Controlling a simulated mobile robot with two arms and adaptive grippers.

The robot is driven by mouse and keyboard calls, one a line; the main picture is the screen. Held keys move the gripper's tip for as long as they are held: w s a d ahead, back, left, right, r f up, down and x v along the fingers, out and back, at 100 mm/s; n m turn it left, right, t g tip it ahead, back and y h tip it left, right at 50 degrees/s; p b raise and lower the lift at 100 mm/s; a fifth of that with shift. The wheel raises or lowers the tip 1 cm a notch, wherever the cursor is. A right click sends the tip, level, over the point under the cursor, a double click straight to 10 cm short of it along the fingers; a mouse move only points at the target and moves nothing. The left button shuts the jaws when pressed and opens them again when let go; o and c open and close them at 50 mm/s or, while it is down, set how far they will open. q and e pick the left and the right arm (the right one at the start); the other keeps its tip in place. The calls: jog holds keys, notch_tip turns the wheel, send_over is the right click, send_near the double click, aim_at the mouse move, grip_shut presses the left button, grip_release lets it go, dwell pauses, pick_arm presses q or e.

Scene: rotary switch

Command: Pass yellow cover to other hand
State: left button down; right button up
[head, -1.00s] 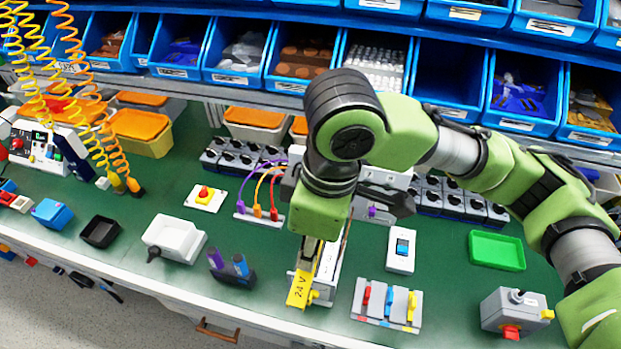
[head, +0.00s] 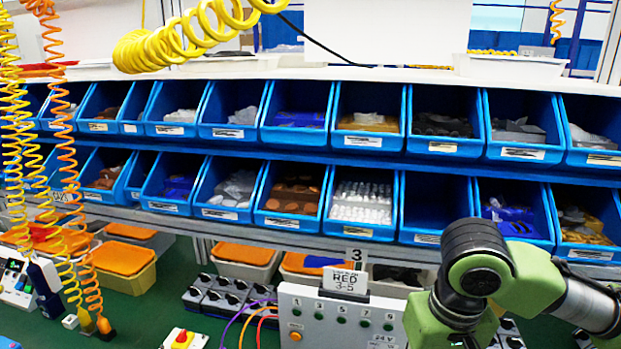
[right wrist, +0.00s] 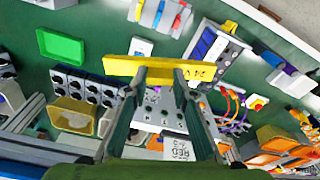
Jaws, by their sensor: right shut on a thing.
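The yellow cover (right wrist: 160,68), a flat bar marked with black "24 V" lettering near one end, shows in the right wrist view. My right gripper (right wrist: 160,74) is shut on its middle, with the cover lying across both fingertips, above the bench. In the head view my right arm enters at the lower right; its gripper and the cover are below the picture's edge. My left gripper shows in neither view.
A grey control panel (head: 340,318) with a "RED 3-5" sign (head: 345,281) stands left of my right arm. Blue bins (head: 365,205) line the back. Black rotary switches (right wrist: 82,88) and a green tray (right wrist: 62,47) sit on the green bench.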

jog(key=shift+d, duration=0.25)
